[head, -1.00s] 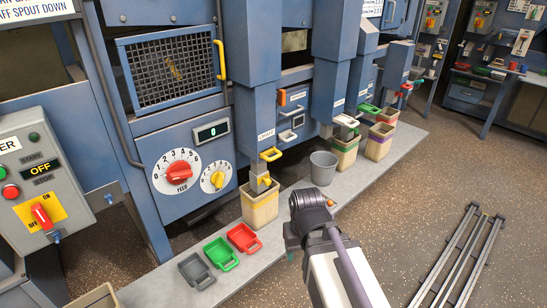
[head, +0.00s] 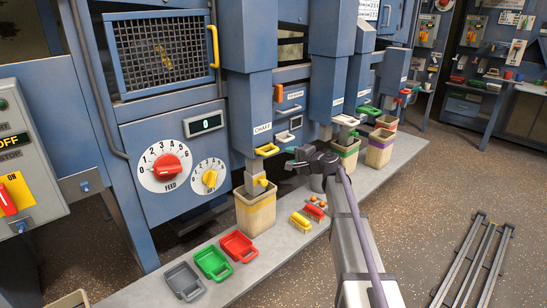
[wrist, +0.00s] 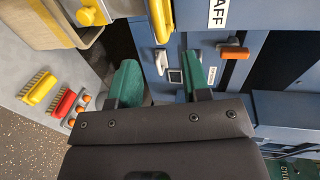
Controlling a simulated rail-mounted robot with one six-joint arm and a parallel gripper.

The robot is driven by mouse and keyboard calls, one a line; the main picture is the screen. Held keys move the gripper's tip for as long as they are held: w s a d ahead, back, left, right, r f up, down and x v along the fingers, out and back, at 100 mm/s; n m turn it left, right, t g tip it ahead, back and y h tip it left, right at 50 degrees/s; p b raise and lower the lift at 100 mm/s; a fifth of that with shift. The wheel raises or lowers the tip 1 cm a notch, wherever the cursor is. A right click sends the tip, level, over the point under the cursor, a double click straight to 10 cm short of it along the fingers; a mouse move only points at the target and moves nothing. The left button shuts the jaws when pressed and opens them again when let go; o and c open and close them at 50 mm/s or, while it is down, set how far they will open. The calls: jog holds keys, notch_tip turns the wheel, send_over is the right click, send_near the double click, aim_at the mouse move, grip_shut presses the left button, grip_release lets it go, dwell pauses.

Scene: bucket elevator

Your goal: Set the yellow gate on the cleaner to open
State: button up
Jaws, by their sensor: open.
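The yellow gate handle (head: 267,150) is a loop sticking out of the front of the spout labelled CHAFF. It shows in the wrist view (wrist: 161,20) at the top, beyond my finger tips and apart from them. I cannot tell how far the gate is pulled out. My gripper (head: 291,163) is just right of the handle in the head view. In the wrist view my gripper (wrist: 160,76) has its two green fingers apart with nothing between them.
Green, red and grey scoops (head: 184,281) lie on the ledge, with brushes (head: 300,221) beside the bin. An orange handle (wrist: 234,53) is right of my fingers. More spouts and bins stand further right.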

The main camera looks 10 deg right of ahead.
aim_at(273, 152)
jog(key=b+x, duration=0.2)
jog(key=x, duration=0.9)
jog(key=shift+s+a+f, duration=0.1)
jog(key=shift+c, duration=0.3)
grip_shut()
jog(key=shift+s, duration=0.1)
